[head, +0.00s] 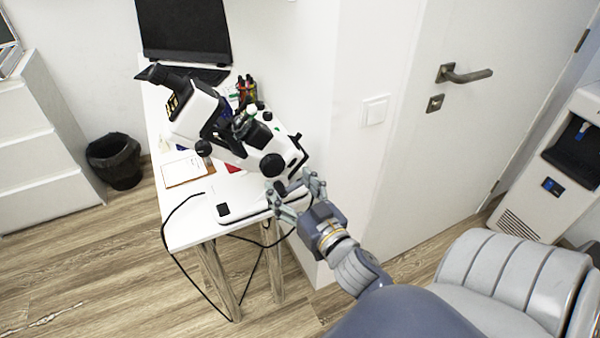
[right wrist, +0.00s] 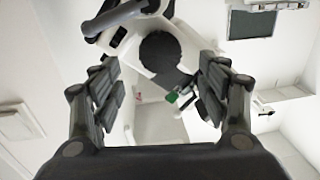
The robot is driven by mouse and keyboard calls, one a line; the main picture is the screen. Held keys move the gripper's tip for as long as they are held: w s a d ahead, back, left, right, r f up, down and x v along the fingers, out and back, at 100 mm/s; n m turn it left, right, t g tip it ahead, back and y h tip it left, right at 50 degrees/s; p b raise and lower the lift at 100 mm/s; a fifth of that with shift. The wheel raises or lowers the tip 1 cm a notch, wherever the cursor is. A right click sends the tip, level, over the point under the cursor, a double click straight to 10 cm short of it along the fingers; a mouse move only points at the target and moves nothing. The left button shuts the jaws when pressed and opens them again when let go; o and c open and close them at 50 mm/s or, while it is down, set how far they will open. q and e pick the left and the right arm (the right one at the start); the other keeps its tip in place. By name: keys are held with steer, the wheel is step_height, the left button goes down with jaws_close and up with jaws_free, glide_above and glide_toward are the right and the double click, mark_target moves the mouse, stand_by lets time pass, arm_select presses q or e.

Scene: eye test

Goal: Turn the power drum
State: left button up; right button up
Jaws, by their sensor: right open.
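A white and black microscope (head: 232,150) stands on the white desk, its eyepieces toward the back left. A large round black knob (head: 272,165) sits on its near side; a smaller black knob (head: 203,148) is further left. I cannot tell for sure which part is the power drum. My right gripper (head: 294,190) is open and empty, just in front of the large knob. In the right wrist view a round black knob (right wrist: 160,52) shows ahead, between and beyond the spread fingers (right wrist: 160,92), apart from them. My left gripper is not in view.
The white desk (head: 180,228) also bears a laptop (head: 184,30), a pen holder (head: 246,88) and a notepad (head: 184,170). A black cable (head: 166,232) hangs off its front. A wall and door (head: 440,140) are at the right, a bin (head: 116,160) at the left.

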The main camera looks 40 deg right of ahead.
steer(key=s, duration=0.4)
steer(key=s+a+f+g+p, duration=0.1)
steer(key=f+g, duration=0.1)
steer(key=f, duration=0.7)
steer(key=s+a+f+g+y+p, duration=0.1)
steer(key=s+a+f+g+p, duration=0.1)
steer(key=f, duration=0.7)
steer(key=s+a+f+n+g+p, duration=0.1)
steer(key=f+g+p, duration=0.1)
steer(key=f, duration=0.7)
steer(key=shift+s+a+f+g+y, duration=0.2)
steer(key=shift+a+f+g+y, duration=0.1)
steer(key=shift+g, duration=0.1)
steer(key=s+a+f+n+g, duration=0.1)
steer(key=s+a+f+g, duration=0.1)
steer(key=s+f, duration=0.5)
steer(key=s+a+f+n+g, duration=0.1)
steer(key=s+f+g, duration=0.25)
steer(key=f, duration=0.55)
steer(key=s+f+g, duration=0.2)
steer(key=s+f, duration=0.3)
steer(key=s, duration=0.4)
steer(key=s+f+n+g+y, duration=0.1)
steer(key=s+f, duration=0.4)
steer(key=s, duration=0.5)
steer(key=shift+a+f+n+g, duration=0.2)
steer(key=shift+a+n+g, duration=0.15)
steer(key=shift+g, duration=0.4)
